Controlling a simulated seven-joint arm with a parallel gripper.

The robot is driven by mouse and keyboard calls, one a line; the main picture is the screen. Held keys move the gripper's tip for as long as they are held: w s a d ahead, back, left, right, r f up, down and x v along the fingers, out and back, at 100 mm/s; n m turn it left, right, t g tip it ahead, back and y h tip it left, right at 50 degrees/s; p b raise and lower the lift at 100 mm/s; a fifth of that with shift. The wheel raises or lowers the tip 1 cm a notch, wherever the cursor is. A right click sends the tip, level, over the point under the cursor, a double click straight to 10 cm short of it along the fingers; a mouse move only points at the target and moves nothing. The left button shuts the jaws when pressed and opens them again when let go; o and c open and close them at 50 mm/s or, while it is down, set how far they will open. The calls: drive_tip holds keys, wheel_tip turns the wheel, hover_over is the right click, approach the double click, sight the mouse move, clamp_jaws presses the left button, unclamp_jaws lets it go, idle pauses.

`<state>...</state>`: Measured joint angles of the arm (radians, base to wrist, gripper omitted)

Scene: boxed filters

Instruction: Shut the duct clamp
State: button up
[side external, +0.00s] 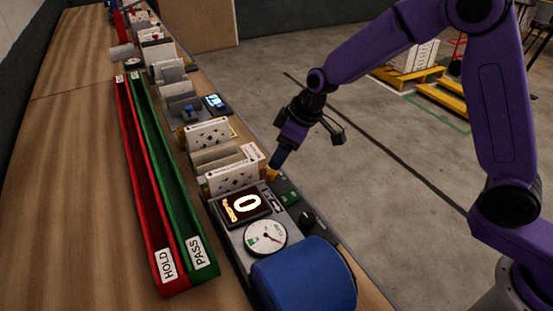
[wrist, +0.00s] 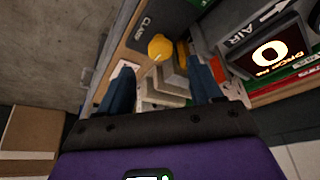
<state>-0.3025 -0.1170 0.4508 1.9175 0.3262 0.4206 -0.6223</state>
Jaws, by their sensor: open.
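The duct clamp's handle appears to be a yellow knob (wrist: 160,47), next to a panel lettered CLAMP (wrist: 146,27) in the wrist view. In the side view the yellow part (side external: 271,174) shows just below my fingertips, beside the boxed filters. My gripper (wrist: 159,67) is open, with its two dark blue fingers apart and the knob between and slightly beyond their tips in the picture. In the side view my gripper (side external: 277,163) points down at the bench edge. Contact with the knob cannot be made out. Whether the clamp stands open or shut is hard to tell.
A lit display (side external: 245,206) reads 0, beside a round dial (side external: 265,237) and a large blue cylinder (side external: 305,278). Filter boxes (side external: 232,178) stand close by my gripper. Red HOLD (side external: 150,218) and green PASS (side external: 174,205) channels lie to the left.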

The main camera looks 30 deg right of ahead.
drive_tip(key=shift+v, duration=1.2)
drive_tip(key=shift+w, duration=0.1)
drive_tip(key=s+d+r+n+g+h, duration=0.1)
drive_tip(key=s+d, duration=0.5)
drive_tip(key=s, duration=0.5)
drive_tip(key=s+d+r+n+g+h, duration=0.1)
drive_tip(key=s+d, duration=0.5)
drive_tip(key=s, duration=0.5)
drive_tip(key=s+d+r+n+g, duration=0.1)
drive_tip(key=s+d, duration=0.4)
drive_tip(key=s, duration=0.7)
drive_tip(key=shift+d+r+n+h, duration=0.3)
drive_tip(key=shift+d+n+h, duration=0.1)
